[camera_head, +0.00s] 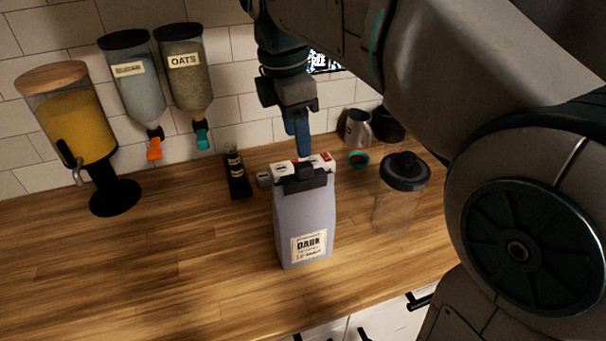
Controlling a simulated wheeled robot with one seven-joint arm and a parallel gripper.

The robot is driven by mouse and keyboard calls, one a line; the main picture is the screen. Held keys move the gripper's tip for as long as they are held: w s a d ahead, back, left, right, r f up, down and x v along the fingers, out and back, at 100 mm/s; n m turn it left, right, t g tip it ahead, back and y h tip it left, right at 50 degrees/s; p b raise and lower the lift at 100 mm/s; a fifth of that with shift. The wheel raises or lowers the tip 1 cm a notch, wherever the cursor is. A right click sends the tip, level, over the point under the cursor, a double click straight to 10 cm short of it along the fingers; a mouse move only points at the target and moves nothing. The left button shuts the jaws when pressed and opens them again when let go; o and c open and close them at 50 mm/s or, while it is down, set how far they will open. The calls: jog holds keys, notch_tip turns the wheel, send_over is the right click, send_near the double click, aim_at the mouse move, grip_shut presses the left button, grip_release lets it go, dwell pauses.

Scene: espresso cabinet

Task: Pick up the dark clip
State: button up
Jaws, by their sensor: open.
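The dark clip (306,179) sits across the folded top of a grey-lavender bag (303,219) labelled "DARK". The bag stands upright on the wooden counter. My gripper (304,153) points down just above and behind the clip, as seen from the head camera. Its blue finger shows, and the rest of the jaws is partly hidden. It is open and holds nothing that I can see. I cannot tell whether a finger touches anything at the bag's top.
White-and-red items (322,160) stand directly behind the bag. A lidded clear jar (400,195) stands right, with a metal pitcher (357,128) and teal-rimmed cup (358,159) behind. A dark tray (238,185) and dispensers (70,115) are left. The front-left counter is clear.

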aim_at(304, 164)
jog(key=f, duration=0.2)
jog(key=d+f, duration=0.1)
jog(key=f, duration=0.5)
jog(key=shift+w+d+f, duration=0.15)
jog(key=shift+w+f, duration=0.05)
jog(key=shift+w, duration=0.1)
jog(key=c, duration=1.1)
